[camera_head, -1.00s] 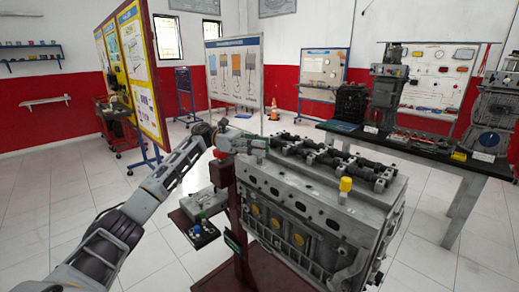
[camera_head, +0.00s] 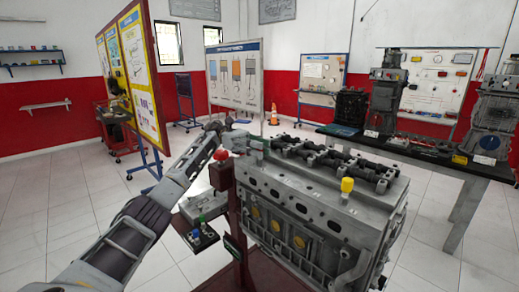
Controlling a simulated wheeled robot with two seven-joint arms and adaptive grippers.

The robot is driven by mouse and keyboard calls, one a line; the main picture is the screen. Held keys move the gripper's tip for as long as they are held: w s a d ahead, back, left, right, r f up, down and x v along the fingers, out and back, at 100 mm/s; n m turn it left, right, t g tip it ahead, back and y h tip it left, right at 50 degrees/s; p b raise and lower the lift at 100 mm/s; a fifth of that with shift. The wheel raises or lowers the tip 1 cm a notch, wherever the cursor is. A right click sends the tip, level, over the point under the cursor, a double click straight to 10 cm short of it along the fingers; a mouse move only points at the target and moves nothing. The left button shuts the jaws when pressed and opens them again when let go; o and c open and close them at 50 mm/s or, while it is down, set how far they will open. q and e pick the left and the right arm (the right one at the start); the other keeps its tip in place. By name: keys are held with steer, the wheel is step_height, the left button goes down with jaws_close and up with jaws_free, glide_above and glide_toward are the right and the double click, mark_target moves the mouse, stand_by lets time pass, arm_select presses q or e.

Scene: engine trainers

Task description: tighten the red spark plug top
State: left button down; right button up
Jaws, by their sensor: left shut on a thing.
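A bright red top (camera_head: 221,154) shows at the left end of the grey engine block (camera_head: 312,215), just beneath the end of my left arm. My left gripper (camera_head: 238,142) reaches in from the left and is shut there, at the block's upper left end. Its fingers are small and partly hidden, so the exact contact is hard to see. A yellow top (camera_head: 347,185) stands upright on the block's near upper edge, apart from the gripper. My right gripper is not in view.
A small tray (camera_head: 197,236) with green and blue tops is beside the block's left side. The block is on a dark red stand (camera_head: 262,274). A black table (camera_head: 420,153) with engine parts stands behind on the right. Floor is open at left.

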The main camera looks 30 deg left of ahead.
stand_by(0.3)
arm_select(q)
steer(key=c, duration=1.3)
jaws_free()
steer(key=shift+r, duration=5)
